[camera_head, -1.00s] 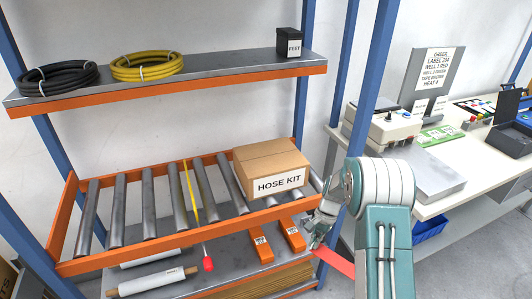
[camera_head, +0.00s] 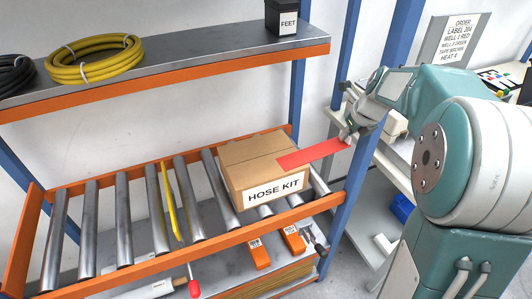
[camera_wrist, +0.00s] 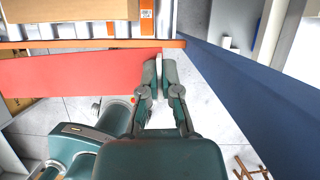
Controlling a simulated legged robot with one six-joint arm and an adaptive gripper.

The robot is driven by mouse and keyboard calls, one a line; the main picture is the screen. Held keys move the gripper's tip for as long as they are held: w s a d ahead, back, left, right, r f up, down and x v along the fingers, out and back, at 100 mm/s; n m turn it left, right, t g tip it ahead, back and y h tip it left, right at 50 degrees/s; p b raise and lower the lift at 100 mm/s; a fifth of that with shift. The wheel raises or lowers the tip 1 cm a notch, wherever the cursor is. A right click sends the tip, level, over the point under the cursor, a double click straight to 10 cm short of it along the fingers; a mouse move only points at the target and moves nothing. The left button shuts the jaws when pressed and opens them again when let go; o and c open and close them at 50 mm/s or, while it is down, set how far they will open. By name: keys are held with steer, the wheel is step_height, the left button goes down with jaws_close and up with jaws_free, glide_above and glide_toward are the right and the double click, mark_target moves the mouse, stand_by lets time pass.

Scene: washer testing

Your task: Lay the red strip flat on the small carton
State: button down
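The red strip (camera_head: 312,153) is held out level from my gripper (camera_head: 347,134), and its free end overlaps the top of the small carton in the head view. The small carton (camera_head: 256,170), labelled HOSE KIT, sits on the roller shelf. My gripper is to the right of the carton, shut on the strip's right end. In the wrist view the strip (camera_wrist: 70,75) stretches left from the closed fingers (camera_wrist: 163,75). I cannot tell whether the strip touches the carton top.
A blue rack post (camera_head: 352,165) stands close by my gripper. Orange boxes (camera_head: 259,253) lie on the shelf below. The upper shelf (camera_head: 190,83) holds hose coils and a black FEET box (camera_head: 288,18).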

steer(key=shift+w+r+m, duration=0.15)
steer(key=shift+r+m, duration=0.15)
steer(key=shift+r, duration=0.1)
steer(key=shift+w+a, duration=0.2)
steer(key=shift+a, duration=0.05)
glide_toward(294, 148)
steer(key=shift+a+f, duration=0.3)
steer(key=shift+f, duration=0.25)
steer(key=shift+a+f, duration=0.25)
steer(key=shift+f, duration=0.3)
steer(key=shift+w+a+f, duration=0.3)
steer(key=shift+a+f, duration=0.15)
steer(key=shift+a, duration=0.05)
step_height(294, 148, down, 4)
steer(key=shift+w+r, duration=0.1)
steer(key=shift+r, duration=0.1)
steer(key=c, duration=0.8)
jaws_free()
